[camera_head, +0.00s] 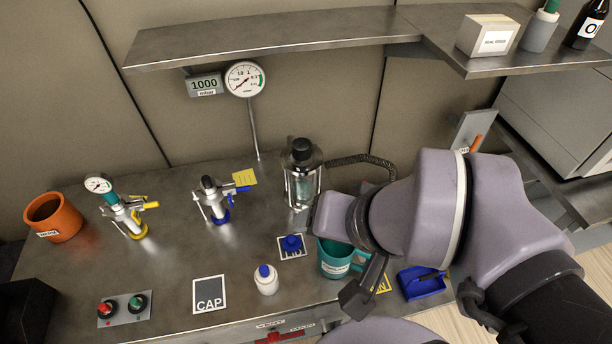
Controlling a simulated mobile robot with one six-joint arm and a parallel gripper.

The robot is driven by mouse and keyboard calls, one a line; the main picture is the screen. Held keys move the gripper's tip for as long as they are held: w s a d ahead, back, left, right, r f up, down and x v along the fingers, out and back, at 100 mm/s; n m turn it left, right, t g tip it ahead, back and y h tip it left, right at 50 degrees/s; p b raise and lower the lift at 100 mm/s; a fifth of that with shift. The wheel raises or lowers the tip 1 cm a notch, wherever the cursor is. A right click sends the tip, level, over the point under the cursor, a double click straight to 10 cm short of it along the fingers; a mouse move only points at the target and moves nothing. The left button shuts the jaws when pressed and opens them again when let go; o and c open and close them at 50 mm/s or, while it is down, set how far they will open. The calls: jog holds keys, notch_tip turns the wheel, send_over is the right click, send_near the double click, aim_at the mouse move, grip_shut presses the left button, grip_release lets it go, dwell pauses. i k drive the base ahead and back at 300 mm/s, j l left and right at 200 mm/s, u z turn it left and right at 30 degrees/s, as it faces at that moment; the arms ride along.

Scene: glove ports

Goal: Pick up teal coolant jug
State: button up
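The teal coolant jug (331,268) stands on the metal bench near its front edge, right of centre. It is an open-topped teal vessel with a white label on its front, and it looks upright. My arm covers part of its top and right side. The dark end of my gripper (360,296) shows just right of and in front of the jug. Only part of the gripper is visible, so I cannot tell whether its fingers are apart or touch the jug.
Close by are a blue cap on a marked square (292,247), a white bottle with a blue cap (265,280), a glass-and-metal vessel (302,175) behind, and a blue dustpan (421,284) to the right. A shelf (270,36) overhangs the back. Bench left of the bottle is fairly clear.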

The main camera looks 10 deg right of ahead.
aim_at(335, 259)
jog(key=j+z, duration=0.75)
jog(key=z, duration=0.15)
jog(key=k+j+z, duration=0.15)
jog(key=j+z, duration=0.3)
jog(key=k+j+z, duration=0.15)
jog(key=z, duration=0.3)
